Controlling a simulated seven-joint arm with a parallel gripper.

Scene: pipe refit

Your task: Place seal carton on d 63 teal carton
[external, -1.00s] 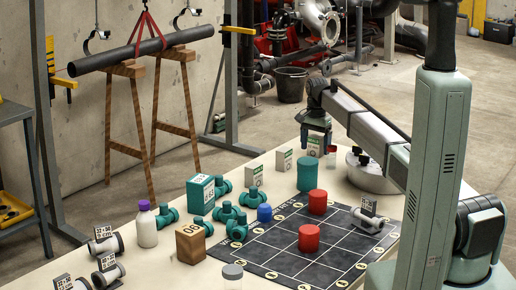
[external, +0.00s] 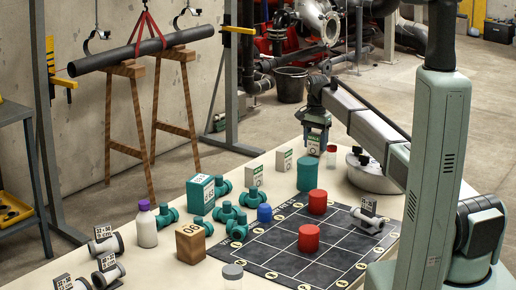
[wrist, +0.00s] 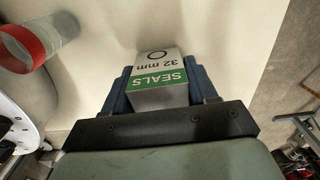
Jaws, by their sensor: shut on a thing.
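A small white and green seal carton (wrist: 160,78), marked SEALS and 32 mm, sits between my gripper's fingers in the wrist view. In the external view this seal carton (external: 313,149) shows just below my gripper (external: 316,139), at the table's far side. My gripper is shut on it; I cannot tell whether it touches the table. The teal carton (external: 201,194), with a white label on its front, stands upright at the left of the table among teal fittings, well away from my gripper.
Two other white and green cartons (external: 284,160) (external: 256,175) stand between the held one and the teal carton. A tall teal cylinder (external: 306,174) stands close by. Red cylinders (external: 308,238) stand on a dark grid mat (external: 285,262). Teal fittings (external: 168,216) crowd the teal carton.

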